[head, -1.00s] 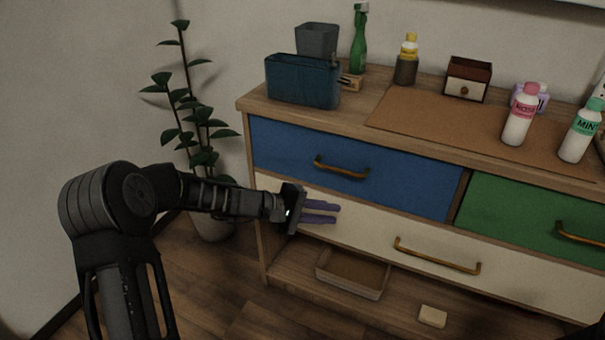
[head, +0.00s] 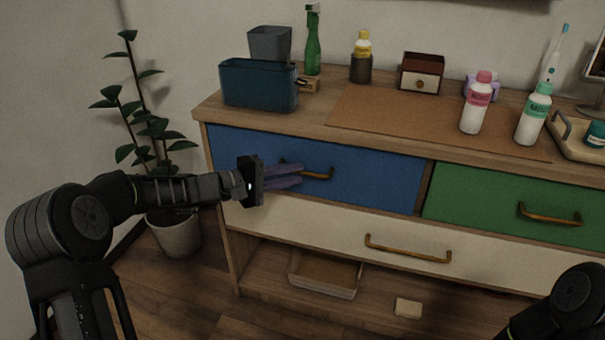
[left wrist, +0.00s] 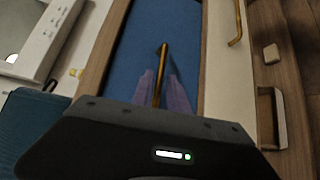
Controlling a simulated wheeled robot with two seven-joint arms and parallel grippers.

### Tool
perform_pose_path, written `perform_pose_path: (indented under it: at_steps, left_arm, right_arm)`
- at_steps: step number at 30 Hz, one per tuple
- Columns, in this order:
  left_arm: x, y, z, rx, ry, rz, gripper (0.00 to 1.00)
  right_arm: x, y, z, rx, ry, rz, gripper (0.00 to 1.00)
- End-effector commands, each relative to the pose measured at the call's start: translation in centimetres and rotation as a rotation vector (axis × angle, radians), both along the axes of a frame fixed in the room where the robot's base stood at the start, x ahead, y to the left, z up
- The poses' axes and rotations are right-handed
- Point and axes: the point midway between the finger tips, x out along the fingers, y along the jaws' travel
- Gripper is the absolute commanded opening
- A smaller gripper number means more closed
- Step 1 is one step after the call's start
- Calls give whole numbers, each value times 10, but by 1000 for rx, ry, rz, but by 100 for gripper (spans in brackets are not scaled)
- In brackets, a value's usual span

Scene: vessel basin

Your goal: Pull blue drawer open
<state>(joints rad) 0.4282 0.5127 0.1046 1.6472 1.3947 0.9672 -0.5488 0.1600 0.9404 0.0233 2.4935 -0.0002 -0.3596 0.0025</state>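The blue drawer (head: 375,180) is at the upper left of the dresser and looks shut. Its brass handle (head: 318,174) runs across its front, with its left end partly hidden by my gripper. My left gripper (head: 300,176) is in front of the drawer at handle height, its purple fingers pointing at the handle. In the left wrist view the fingers are apart, and the handle (left wrist: 163,62) runs between them; I cannot tell whether they touch it. Part of my right arm shows at the lower right of the head view, but its gripper is out of view.
Beside it is a green drawer (head: 490,205), with a cream drawer (head: 330,232) below. On top stand a teal bin (head: 258,84), a green spray bottle (head: 312,45) and several other bottles. A potted plant (head: 174,235) stands left of the dresser.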

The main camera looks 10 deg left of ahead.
Motion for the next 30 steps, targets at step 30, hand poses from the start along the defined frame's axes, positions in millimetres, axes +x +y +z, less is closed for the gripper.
perform_pose_path:
  at_steps: [30]
  left_arm:
    - [20,-24,-4,0,0,0,0]
  right_arm:
    - [1,-1,-3,-1,-2,-2,36]
